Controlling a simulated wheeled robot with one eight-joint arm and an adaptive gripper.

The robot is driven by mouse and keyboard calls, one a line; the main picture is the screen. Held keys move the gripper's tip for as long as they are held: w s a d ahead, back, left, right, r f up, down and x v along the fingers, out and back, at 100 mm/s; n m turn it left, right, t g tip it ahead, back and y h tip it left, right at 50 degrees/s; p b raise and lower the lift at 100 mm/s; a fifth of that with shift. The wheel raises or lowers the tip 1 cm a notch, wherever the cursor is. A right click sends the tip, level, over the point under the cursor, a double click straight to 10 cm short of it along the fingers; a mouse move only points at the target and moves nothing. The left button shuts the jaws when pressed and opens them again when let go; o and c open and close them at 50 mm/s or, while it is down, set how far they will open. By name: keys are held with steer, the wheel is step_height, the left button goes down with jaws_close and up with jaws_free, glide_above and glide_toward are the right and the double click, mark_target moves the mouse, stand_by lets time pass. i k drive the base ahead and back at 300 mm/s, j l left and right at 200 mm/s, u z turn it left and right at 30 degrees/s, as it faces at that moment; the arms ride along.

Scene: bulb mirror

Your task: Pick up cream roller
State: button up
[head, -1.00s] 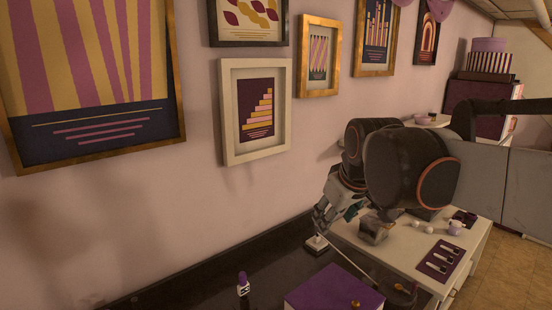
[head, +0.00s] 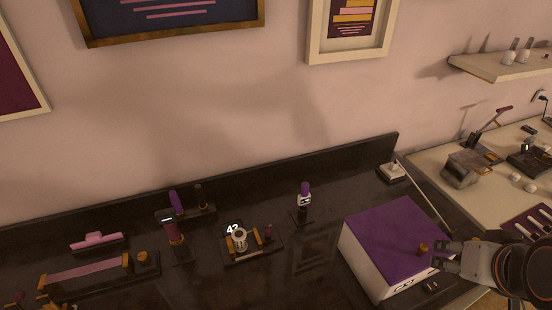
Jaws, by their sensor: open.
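A small pale, cream-looking cylinder (head: 240,239) sits in a dark stand with gold parts, near the middle of the dark counter. It may be the cream roller; it is too small to be sure. A white "42" shows at its upper left. My gripper (head: 440,256) is at the lower right, beside the gold knob on the purple box. It is well to the right of the pale cylinder. Its jaws are open, with nothing seen between them.
The purple-topped box (head: 395,235) stands between my gripper and the pale cylinder. Left on the counter (head: 330,265) are a maroon cylinder (head: 174,232), a pink bar (head: 85,273) and a pink-handled piece (head: 97,240). A purple-capped piece (head: 304,194) stands behind.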

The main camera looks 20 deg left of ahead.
mark_target(239, 236)
steer(key=u, duration=1.05)
steer(key=j+z, duration=0.1)
steer(key=j, duration=0.3)
steer(key=k+j+z, duration=0.15)
steer(key=j, duration=0.25)
steer(key=k+j+z, duration=0.1)
steer(key=j, duration=0.3)
steer(key=k+j+z, duration=0.15)
steer(key=j, duration=0.2)
steer(key=k+j+z, duration=0.1)
steer(key=j, duration=0.3)
steer(key=k+j+z, duration=0.1)
steer(key=j, duration=0.25)
